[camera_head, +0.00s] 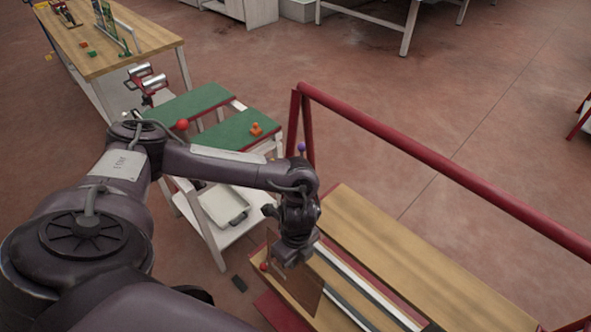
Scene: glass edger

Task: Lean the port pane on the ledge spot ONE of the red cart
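The red cart (440,162) has a red rail frame and wooden boards (420,270) with pale and dark strips between them. My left arm reaches over from the left. Its gripper (291,258) points down over the near wooden board of the cart. A thin brownish, see-through pane (308,290) hangs at the fingers, roughly upright, and the gripper looks shut on it. Whether its lower edge touches the cart is hard to tell. No spot number is readable. My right gripper is not in view.
Green-topped stands (190,101) with an orange piece (256,130) and silver rollers (147,76) stand left of the cart. A white tray (224,206) sits on a lower shelf. A wooden table (150,35) is at the upper left. Floor beyond the cart is clear.

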